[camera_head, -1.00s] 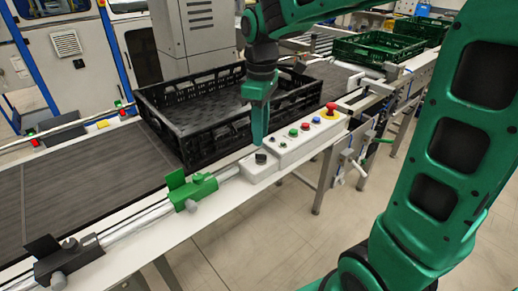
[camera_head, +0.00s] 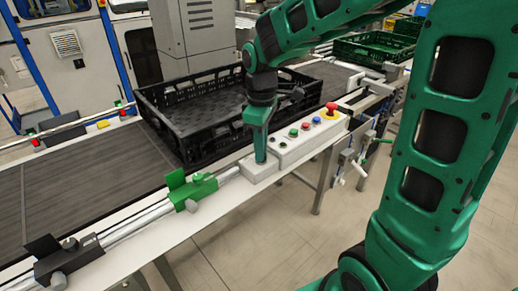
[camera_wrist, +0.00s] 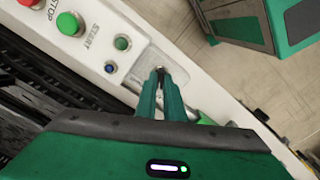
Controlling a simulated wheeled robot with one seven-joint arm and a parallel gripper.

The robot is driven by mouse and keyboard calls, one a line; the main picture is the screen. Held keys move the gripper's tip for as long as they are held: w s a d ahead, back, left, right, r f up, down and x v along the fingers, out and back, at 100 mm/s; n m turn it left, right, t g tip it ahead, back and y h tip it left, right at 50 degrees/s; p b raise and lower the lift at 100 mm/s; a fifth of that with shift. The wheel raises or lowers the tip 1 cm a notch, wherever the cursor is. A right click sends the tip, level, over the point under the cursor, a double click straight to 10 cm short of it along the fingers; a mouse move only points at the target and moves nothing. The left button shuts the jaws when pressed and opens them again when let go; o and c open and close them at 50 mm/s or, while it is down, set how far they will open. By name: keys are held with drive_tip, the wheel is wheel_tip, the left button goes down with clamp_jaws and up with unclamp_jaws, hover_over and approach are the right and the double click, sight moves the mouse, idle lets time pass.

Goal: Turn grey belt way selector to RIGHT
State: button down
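The belt way selector is a small dark knob on a light grey box (camera_head: 255,175) at the near edge of the conveyor, at the left end of the button panel. My gripper (camera_head: 261,159) points down over that box, and its fingertips hide the knob in the head view. In the wrist view, the grey plate (camera_wrist: 143,72) lies under my gripper (camera_wrist: 160,78). The two green fingers are close together with a narrow dark gap between their tips, at the knob's place. I cannot tell whether they press on the knob or which way it points.
A panel (camera_head: 300,146) with coloured buttons and a red emergency stop (camera_head: 331,107) adjoins the selector box on the right. A black crate (camera_head: 190,115) stands on the belt (camera_head: 90,180) behind. A green clamp (camera_head: 193,191) on a rail is to the left.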

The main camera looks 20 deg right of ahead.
drive_tip(key=shift+m, duration=0.5)
drive_tip(key=m, duration=0.4)
drive_tip(key=shift+m, duration=0.3)
drive_tip(key=m, duration=0.6)
idle(0.5)
drive_tip(key=c, duration=1.9)
unclamp_jaws()
drive_tip(key=shift+o, duration=0.2)
wheel_tip(320, 180, up, 11)
drive_tip(key=shift+f, duration=0.15)
